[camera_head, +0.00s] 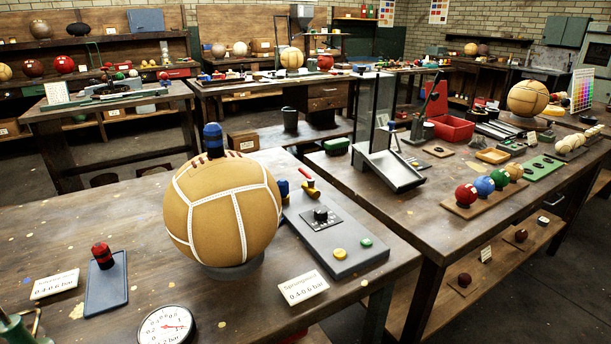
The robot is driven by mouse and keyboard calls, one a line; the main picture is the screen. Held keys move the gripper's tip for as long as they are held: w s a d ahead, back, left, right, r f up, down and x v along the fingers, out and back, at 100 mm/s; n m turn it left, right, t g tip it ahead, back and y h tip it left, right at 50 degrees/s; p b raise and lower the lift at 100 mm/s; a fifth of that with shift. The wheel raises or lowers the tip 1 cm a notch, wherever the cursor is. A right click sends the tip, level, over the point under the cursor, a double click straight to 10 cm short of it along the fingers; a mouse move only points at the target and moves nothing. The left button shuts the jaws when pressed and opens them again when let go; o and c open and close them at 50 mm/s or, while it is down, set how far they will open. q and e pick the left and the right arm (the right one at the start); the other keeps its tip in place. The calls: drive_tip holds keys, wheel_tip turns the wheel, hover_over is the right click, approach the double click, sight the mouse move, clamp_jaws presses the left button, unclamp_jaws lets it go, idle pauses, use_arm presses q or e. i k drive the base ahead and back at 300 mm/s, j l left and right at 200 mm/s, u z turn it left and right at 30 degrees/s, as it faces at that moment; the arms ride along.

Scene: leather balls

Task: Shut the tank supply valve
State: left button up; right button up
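On the near table a small brass valve (311,188) with a red lever (305,172) sits at the far edge of a grey panel (332,232). It is small in the head view, and I cannot tell whether it is open or shut. A blue fitting (283,187) stands just left of it, partly hidden by the large tan ball. The panel carries a black knob (320,213), a yellow button (340,254) and a green button (366,243). No tank can be made out for certain. Neither of my grippers is in view.
The large tan ball (222,215) rests on a dark ring left of the panel, with a blue-capped fitting on top. A pressure gauge (166,326), a red-topped fitting (103,256) on a blue plate and a label card (303,287) lie nearby. A second table (420,215) stands right.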

sight(311, 181)
drive_tip(key=i+l+z, duration=0.1)
drive_tip(key=z, duration=0.25)
drive_tip(key=i+l+z, duration=0.15)
drive_tip(key=z, duration=0.25)
drive_tip(key=i+z, duration=0.15)
drive_tip(key=z, duration=0.2)
